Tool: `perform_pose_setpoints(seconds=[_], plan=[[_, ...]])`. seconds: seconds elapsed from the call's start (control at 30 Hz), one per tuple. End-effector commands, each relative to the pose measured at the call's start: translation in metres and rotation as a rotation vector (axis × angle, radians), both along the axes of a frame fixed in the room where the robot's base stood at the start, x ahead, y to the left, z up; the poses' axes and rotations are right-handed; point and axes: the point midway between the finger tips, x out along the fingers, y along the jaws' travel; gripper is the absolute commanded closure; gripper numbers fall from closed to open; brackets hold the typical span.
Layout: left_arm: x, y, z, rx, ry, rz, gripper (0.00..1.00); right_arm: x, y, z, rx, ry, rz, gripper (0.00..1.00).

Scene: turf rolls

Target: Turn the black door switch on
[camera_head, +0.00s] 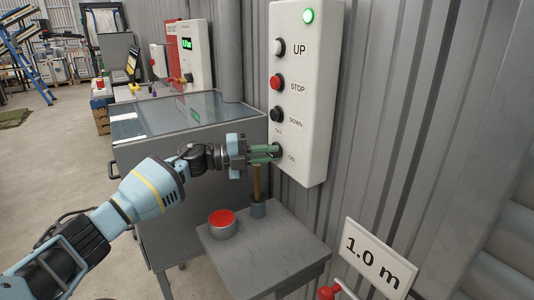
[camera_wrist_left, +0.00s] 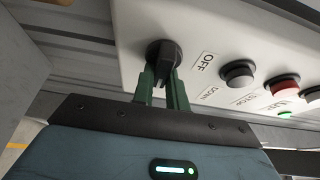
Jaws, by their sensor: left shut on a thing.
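The black door switch (camera_wrist_left: 163,57) is a round rotary knob with a raised handle at the lower end of the white control panel (camera_head: 303,85). My left gripper (camera_head: 272,153) reaches it from the left, and its green fingers are shut on the handle, one on each side. The fingers also show in the wrist view (camera_wrist_left: 161,88). An OFF label (camera_wrist_left: 206,62) lies beside the knob, and an ON label (camera_head: 291,158) is right of it in the head view. My right gripper is out of view.
Above the switch are DOWN (camera_head: 277,114), STOP (camera_head: 276,82) and UP (camera_head: 279,47) buttons and a lit green lamp (camera_head: 308,16).

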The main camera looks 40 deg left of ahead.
Motion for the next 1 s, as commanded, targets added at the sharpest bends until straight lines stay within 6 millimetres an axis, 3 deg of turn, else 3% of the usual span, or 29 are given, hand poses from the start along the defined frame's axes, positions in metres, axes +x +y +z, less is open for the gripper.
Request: perform_pose_setpoints(seconds=[0.37,0.4,0.53,0.83,1.0], plan=[[0.000,0.001,0.001,0.008,-0.005,0.002,1.00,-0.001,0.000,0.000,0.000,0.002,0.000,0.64],[0.000,0.001,0.001,0.008,-0.005,0.002,0.82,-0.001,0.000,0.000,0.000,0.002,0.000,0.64],[0.000,0.001,0.000,0.006,-0.004,0.002,0.65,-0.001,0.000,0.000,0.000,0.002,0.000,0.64],[0.000,0.000,0.001,0.006,-0.003,0.001,0.64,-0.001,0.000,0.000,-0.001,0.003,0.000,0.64],[0.000,0.001,0.013,0.008,-0.006,0.001,0.64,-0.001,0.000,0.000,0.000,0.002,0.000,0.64]])
